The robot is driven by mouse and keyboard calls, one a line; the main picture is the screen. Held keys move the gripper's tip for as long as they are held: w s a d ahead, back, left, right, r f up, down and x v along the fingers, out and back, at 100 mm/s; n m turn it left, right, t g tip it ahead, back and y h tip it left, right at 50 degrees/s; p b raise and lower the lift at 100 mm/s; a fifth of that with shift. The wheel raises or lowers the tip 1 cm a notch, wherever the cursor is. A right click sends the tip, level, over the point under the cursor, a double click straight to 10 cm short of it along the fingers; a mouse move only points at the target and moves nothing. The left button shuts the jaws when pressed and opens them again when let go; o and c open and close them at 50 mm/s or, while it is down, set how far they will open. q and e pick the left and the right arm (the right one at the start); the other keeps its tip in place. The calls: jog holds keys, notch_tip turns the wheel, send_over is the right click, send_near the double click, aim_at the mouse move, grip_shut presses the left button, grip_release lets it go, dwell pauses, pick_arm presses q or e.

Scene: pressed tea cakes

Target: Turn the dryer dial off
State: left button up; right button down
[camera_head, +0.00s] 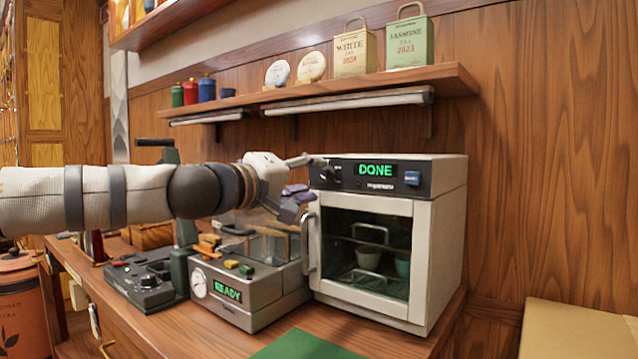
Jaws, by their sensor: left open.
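The dryer (448,210) is a white box-shaped oven with a glass door, standing at the right end of the wooden counter. My right gripper is not in view.
A grey machine (240,306) reading READY stands left of the dryer, below my left arm. A dark press (150,285) is further left. The dryer's door handle (308,243) sticks out. A wall shelf (330,92) holds tins and tea cakes. A green mat (305,346) lies in front.

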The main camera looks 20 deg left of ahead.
aim_at(324, 174)
pick_arm(q)
jog(key=shift+x, duration=1.35)
jog(key=shift+r, duration=0.2)
grip_shut()
jog(key=shift+n, duration=0.4)
jog(key=n, duration=0.4)
jog(key=shift+n, duration=0.4)
jog(key=n, duration=0.6)
jog(key=shift+p, duration=0.3)
jog(key=n, duration=0.6)
jog(key=shift+f+n, duration=0.1)
jog(key=shift+n, duration=0.2)
jog(key=n+b, duration=0.1)
jog(key=n, duration=0.4)
jog(key=shift+n, duration=0.3)
